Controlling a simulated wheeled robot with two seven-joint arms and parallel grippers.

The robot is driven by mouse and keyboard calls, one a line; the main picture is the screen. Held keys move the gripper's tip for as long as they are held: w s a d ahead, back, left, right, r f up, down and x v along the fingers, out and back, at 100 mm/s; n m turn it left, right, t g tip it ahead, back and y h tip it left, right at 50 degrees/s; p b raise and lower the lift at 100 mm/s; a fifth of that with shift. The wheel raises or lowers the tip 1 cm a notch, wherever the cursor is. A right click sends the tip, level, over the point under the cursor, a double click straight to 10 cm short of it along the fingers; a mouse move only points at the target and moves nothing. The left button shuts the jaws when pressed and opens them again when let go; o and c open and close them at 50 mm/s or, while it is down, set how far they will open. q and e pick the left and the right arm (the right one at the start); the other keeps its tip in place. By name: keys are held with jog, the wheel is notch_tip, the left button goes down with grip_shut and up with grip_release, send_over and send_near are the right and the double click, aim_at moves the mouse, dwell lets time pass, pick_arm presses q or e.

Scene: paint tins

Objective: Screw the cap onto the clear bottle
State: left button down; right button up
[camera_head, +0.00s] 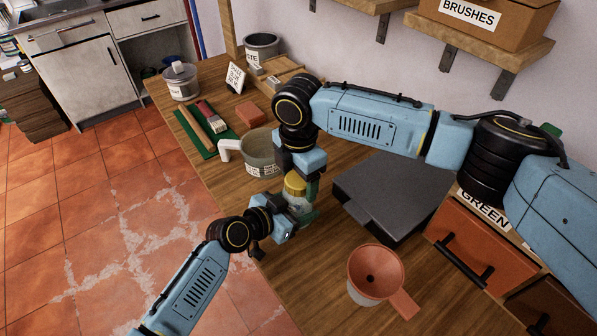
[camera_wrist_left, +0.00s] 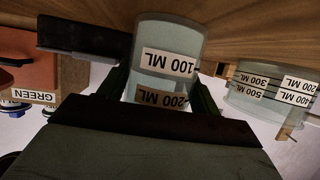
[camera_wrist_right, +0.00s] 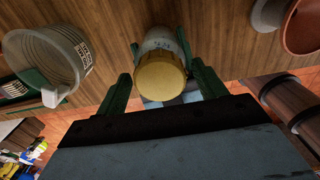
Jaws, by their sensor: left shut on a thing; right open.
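The clear bottle (camera_head: 298,206) stands upright near the front edge of the wooden table. The yellow cap (camera_head: 295,184) sits on its top; whether its thread is engaged I cannot tell. My left gripper (camera_head: 287,218) is shut on the bottle's body, and in the left wrist view the bottle (camera_wrist_left: 168,45) shows between the green fingers with 100 ML and 200 ML labels. My right gripper (camera_head: 303,182) is above the bottle, pointing down. In the right wrist view its green fingers are open on either side of the cap (camera_wrist_right: 160,82), with gaps at both sides.
A grey measuring jug (camera_head: 262,150) stands just behind the bottle. A dark flat box (camera_head: 392,192) lies to the right, with an orange funnel (camera_head: 376,268) in front of it. An orange drawer (camera_head: 470,248) is at the right. A brush and a brick-red block (camera_head: 249,114) lie further back.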

jog(key=c, duration=1)
jog(key=o, duration=1.2)
jog(key=shift+c, duration=0.2)
notch_tip(320, 180, up, 12)
